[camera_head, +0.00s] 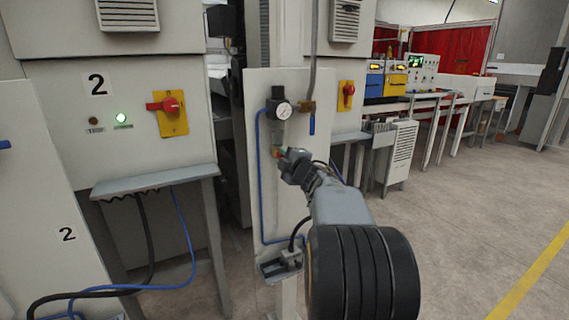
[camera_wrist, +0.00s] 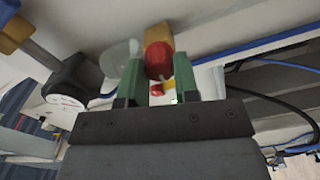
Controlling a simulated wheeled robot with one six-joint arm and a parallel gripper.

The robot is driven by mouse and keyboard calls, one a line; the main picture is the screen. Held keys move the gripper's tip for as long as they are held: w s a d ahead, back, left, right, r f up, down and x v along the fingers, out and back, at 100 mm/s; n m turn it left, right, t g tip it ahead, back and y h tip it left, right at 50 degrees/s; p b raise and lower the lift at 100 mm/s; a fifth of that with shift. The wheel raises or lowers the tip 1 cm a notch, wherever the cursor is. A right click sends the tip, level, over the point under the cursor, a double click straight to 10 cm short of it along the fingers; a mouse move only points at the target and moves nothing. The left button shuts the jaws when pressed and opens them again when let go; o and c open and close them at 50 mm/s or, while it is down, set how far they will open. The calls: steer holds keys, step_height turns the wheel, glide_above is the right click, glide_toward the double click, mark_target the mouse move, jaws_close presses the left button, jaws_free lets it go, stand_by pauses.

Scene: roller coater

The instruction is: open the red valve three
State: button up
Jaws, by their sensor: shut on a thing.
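In the wrist view, a red valve knob (camera_wrist: 158,62) sits on a brass-coloured body (camera_wrist: 159,37). My gripper (camera_wrist: 158,72) has its two green fingers on either side of the knob and is shut on it. A small red and yellow part (camera_wrist: 160,89) shows between the fingers, nearer my palm. In the head view, my gripper (camera_head: 283,152) is at the pale panel (camera_head: 257,90), below the pressure gauge (camera_head: 284,110). There my fingers mostly hide the knob, and only a small orange-red patch (camera_head: 276,153) shows. I cannot see a number three label.
A clear bowl (camera_wrist: 120,62) and the gauge (camera_wrist: 72,92) are close to the left finger in the wrist view. A blue lever (camera_head: 312,125) and blue hose (camera_head: 261,185) are on the panel. Red rotary switches (camera_head: 170,105) are on the cabinets. Open floor (camera_head: 460,220) lies right.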

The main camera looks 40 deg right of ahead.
stand_by(0.5)
steer(key=o, duration=0.9)
steer(key=s, duration=0.4)
steer(key=s+a, duration=0.1)
steer(key=s, duration=0.4)
steer(key=s+a+p, duration=0.1)
steer(key=s, duration=0.3)
steer(key=shift+s, duration=0.35)
